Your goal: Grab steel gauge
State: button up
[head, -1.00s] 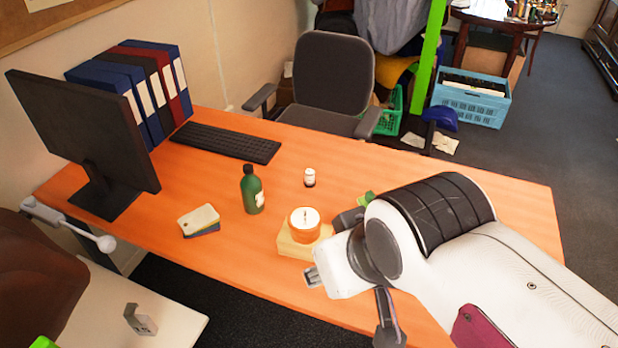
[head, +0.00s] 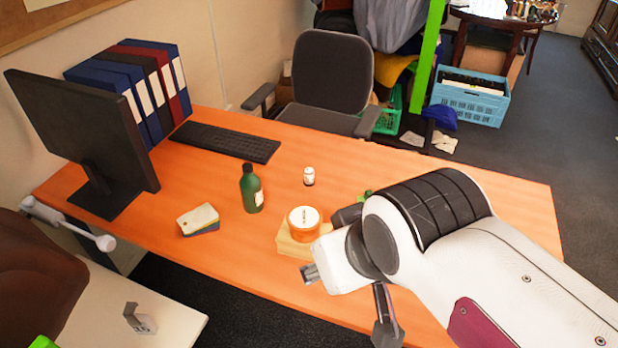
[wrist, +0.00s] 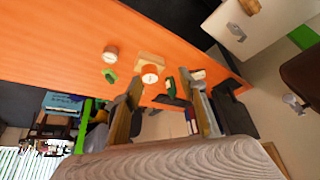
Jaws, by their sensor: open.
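The steel gauge appears to be the small grey notched metal piece (head: 138,319) standing on the white side table at the lower left of the head view. It also shows near the top right of the wrist view (wrist: 236,32), small and blurred. My gripper (wrist: 165,108) is open in the wrist view, with its two fingers apart and nothing between them at close range.
A monitor (head: 85,135) stands at left. The white table (head: 180,325) has bare space around the piece.

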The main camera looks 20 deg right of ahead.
jog(key=w+d+f+t+h, duration=0.15)
jog(key=w+d, duration=0.25)
jog(key=w, duration=0.6)
jog(key=w+d+f+t, duration=0.1)
jog(key=w+d+f, duration=0.25)
jog(key=w, duration=0.65)
jog(key=w+d+f+t+h, duration=0.15)
jog(key=w+d, duration=0.25)
jog(key=w, duration=0.5)
jog(key=w+d+f+t+y, duration=0.2)
jog(key=w+d+f, duration=0.3)
jog(key=w+f, duration=0.3)
jog(key=t+y, duration=0.1)
jog(key=t, duration=0.1)
send_near(310, 171)
jog(key=shift+s+r, duration=0.1)
jog(key=shift+s, duration=0.65)
jog(key=shift+w, duration=0.1)
jog(key=shift+x, duration=2.95)
jog(key=shift+w, duration=0.1)
